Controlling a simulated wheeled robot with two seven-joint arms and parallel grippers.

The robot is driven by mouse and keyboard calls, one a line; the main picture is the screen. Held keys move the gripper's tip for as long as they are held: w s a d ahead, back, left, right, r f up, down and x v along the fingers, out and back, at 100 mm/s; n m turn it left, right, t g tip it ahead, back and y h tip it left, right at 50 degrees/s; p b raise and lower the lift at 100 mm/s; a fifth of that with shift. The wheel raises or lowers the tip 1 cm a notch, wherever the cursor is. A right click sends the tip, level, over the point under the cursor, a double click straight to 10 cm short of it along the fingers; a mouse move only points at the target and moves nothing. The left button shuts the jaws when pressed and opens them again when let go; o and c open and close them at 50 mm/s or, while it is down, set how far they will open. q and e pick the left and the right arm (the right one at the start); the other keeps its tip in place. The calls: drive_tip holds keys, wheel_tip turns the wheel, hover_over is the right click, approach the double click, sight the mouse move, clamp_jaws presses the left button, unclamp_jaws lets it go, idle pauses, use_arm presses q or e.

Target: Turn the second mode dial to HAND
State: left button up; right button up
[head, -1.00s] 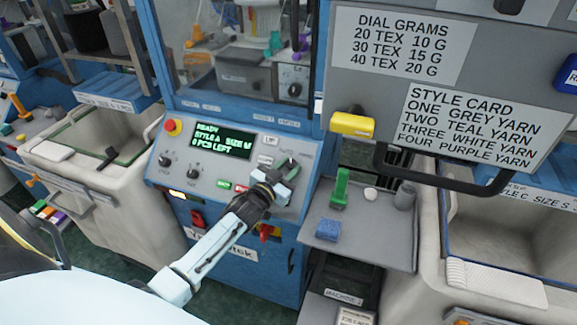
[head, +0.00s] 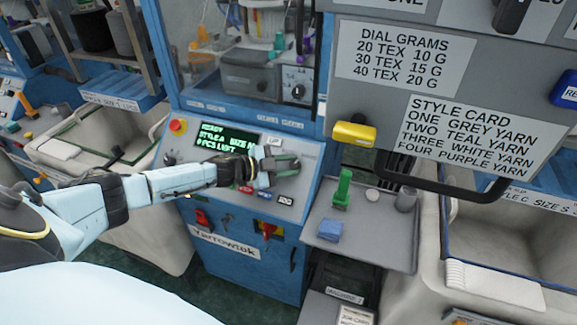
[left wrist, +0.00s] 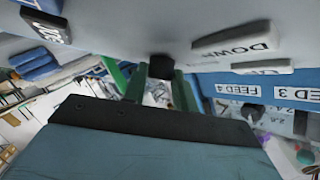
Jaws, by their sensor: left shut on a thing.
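My left gripper (head: 284,162) reaches in from the left, level across the control panel (head: 312,150) of the blue machine. Its fingers are at the panel's right side, over the spot of the mode dial, and hide it in the head view. In the left wrist view a small dark knob, the mode dial (left wrist: 161,66), sits between the two green fingertips, which are shut on it. I cannot read the dial's pointer or its markings. My right gripper is not in view.
A green screen (head: 226,138) and a red stop button (head: 178,125) are left of the gripper. A white DOWN button (left wrist: 237,44) is close by. A grey shelf (head: 375,245) holds a blue block (head: 329,230) and a green clip (head: 342,188). A grey sign panel overhangs at right.

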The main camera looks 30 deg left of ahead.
use_arm(q)
drive_tip(key=shift+m+g, duration=0.4)
drive_tip(key=shift+m, duration=0.2)
drive_tip(key=o, duration=1)
drive_tip(key=v, duration=1.3)
drive_tip(key=shift+a+b, duration=0.3)
drive_tip(key=shift+b, duration=0.05)
